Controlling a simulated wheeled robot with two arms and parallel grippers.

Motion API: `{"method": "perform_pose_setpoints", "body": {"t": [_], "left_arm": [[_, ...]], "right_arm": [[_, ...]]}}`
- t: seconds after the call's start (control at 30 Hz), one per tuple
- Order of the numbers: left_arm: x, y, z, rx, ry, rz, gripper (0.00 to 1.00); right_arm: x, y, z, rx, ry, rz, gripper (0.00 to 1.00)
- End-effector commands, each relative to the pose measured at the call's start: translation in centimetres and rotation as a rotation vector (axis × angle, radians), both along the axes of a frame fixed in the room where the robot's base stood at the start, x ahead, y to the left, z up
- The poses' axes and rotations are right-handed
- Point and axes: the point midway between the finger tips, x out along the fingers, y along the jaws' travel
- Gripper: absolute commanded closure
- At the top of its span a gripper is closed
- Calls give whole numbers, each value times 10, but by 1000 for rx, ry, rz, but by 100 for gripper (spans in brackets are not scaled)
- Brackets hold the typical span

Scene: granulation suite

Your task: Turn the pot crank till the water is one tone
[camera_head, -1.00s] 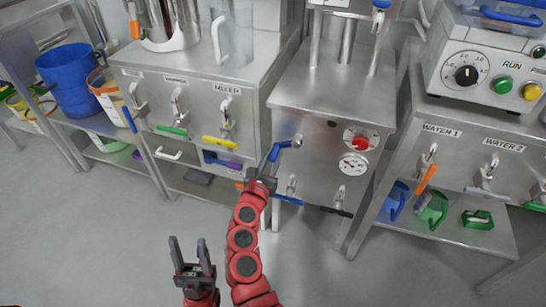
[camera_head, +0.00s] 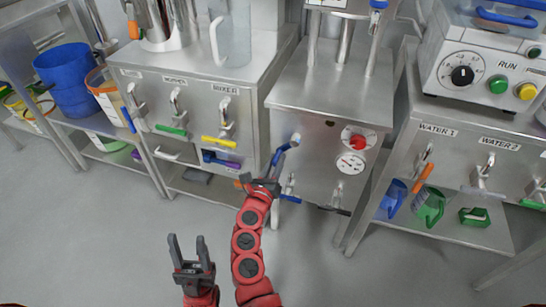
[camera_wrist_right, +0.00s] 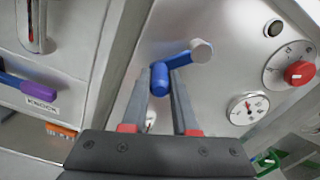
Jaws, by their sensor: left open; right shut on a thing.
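The pot crank (camera_head: 284,150) is a blue arm and handle on a pale round hub, on the front of the steel pot unit (camera_head: 330,100). My right gripper (camera_head: 266,178) is at its handle, arm reaching up from below. In the right wrist view my right gripper (camera_wrist_right: 160,100) has a finger on each side of the blue crank handle (camera_wrist_right: 160,80), shut on it. The crank arm slopes down and left from the hub. My left gripper (camera_head: 189,250) is open and empty over the floor. No water shows in any view.
A red knob (camera_head: 357,142) and a dial gauge (camera_head: 350,163) sit right of the crank. The mixer cabinet (camera_head: 245,110) with coloured-handled taps stands to the left, the water bench (camera_head: 455,150) to the right. The floor (camera_head: 110,235) in front is clear.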

Motion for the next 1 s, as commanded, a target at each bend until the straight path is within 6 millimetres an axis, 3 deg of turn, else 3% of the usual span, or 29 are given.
{"method": "perform_pose_setpoints", "body": {"t": [0.57, 1.0], "left_arm": [[0, 0, 38, 0, 0, 0, 50], [0, 0, 79, 0, 0, 0, 50]], "right_arm": [[-9, -29, -11, -522, 173, -1, 100], [-18, -52, -11, -922, 304, 2, 100]]}}
